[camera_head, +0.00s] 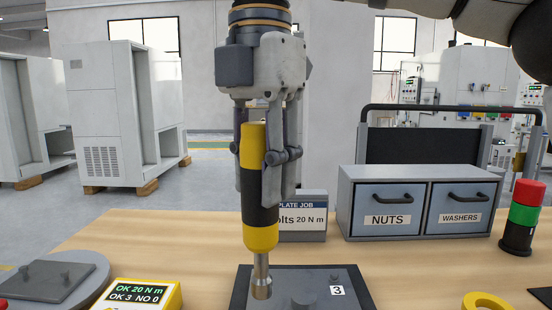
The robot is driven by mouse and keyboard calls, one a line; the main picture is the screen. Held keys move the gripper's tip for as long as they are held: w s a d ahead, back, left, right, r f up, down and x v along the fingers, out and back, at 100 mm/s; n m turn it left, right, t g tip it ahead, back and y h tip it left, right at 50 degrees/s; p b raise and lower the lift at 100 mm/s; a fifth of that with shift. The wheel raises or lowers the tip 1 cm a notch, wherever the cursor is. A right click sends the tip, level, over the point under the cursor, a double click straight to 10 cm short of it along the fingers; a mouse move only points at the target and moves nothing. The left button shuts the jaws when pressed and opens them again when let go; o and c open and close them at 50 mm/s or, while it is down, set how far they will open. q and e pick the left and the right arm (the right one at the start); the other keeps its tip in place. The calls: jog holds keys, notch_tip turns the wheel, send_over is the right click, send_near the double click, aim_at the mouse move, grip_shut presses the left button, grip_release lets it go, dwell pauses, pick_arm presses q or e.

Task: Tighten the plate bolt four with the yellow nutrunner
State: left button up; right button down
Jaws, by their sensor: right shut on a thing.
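The yellow-and-black nutrunner (261,215) hangs upright over the table, its metal socket (261,280) pointing down. My right gripper (264,170) is shut around the nutrunner's upper body. The socket end is at the left part of the dark grey plate (325,277) at the bottom centre. Whether it sits on a bolt cannot be told, as the socket covers that spot. A white tag marked 3 (337,290) is on the plate's right side, near a small bolt head (334,277). A bolt four label is not visible. My left gripper is not in view.
A yellow display box (140,292) reads "OK 20 N m, OK 3 NO 0". A round grey stand (92,265) is at the left. A job sign (302,225), a drawer unit (345,200) and a red-green signal light (522,215) stand behind. A yellow ring (485,298) lies front right.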

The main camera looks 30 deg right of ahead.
aim_at(263, 233)
notch_tip(263, 233, down, 4)
jog(key=shift+w+r+b, duration=0.1)
jog(key=shift+w+b, duration=0.05)
jog(key=shift+b, duration=0.4)
jog(key=shift+f, duration=0.6)
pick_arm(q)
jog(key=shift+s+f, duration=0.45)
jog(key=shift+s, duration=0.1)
pick_arm(e)
jog(key=shift+f, duration=0.2)
pick_arm(q)
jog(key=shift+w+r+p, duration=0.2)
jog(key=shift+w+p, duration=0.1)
jog(key=shift+p, duration=0.05)
pick_arm(e)
jog(key=shift+f, duration=0.65)
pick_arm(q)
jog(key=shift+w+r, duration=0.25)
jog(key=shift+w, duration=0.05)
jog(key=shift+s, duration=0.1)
pick_arm(e)
jog(key=shift+f, duration=0.5)
dwell(0.6)
